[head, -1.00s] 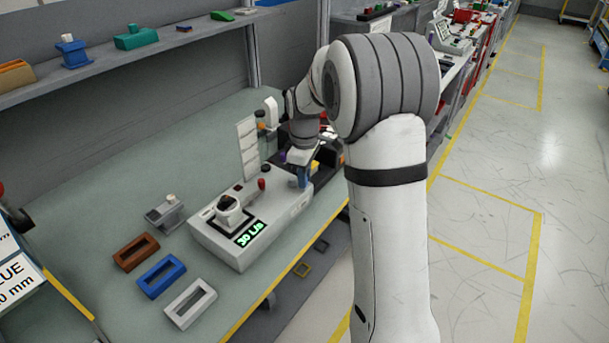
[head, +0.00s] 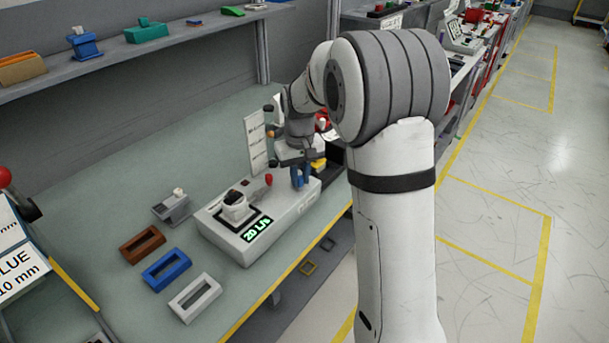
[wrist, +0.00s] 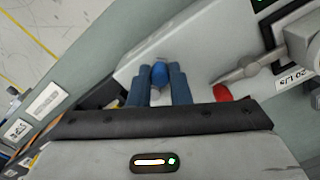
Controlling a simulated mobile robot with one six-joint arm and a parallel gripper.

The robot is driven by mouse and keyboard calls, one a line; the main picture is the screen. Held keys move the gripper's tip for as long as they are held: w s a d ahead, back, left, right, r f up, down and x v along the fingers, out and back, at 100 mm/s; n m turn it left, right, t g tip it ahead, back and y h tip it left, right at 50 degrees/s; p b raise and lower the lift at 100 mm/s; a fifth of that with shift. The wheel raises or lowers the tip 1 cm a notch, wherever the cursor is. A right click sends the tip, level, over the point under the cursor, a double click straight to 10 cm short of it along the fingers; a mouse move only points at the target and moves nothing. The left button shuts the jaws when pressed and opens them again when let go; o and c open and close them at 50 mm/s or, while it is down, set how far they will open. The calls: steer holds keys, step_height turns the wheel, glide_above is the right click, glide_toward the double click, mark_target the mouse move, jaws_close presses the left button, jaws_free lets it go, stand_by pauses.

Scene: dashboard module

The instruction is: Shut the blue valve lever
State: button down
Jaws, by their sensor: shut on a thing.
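The blue valve lever's knob (wrist: 159,74) shows in the wrist view between the two blue-grey fingers of my gripper (wrist: 158,84), which is shut on it. The lever is on the right end of a white module (head: 285,221); its lower part is hard to make out. In the head view my gripper (head: 298,178) is over that end, and its fingers mostly hide the lever.
A red-knobbed lever (head: 269,179) stands close beside my gripper; its red tip (wrist: 222,92) shows in the wrist view. Brown, blue and white frames lie left of the module on clear table.

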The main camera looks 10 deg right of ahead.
steer(key=m, duration=0.1)
steer(key=a+m, duration=0.1)
steer(key=m, duration=0.2)
steer(key=shift+w+a+m, duration=0.3)
steer(key=shift+w, duration=0.05)
steer(key=shift+w+a+m, duration=0.25)
steer(key=shift+m, duration=0.6)
steer(key=shift+w+a+m, duration=0.2)
steer(key=shift+a+m, duration=0.05)
steer(key=shift+m, duration=0.6)
steer(key=c, duration=1.3)
jaws_free()
steer(key=shift+c, duration=0.2)
steer(key=shift+r, duration=0.1)
step_height(320, 180, up, 8)
steer(key=shift+f, duration=0.2)
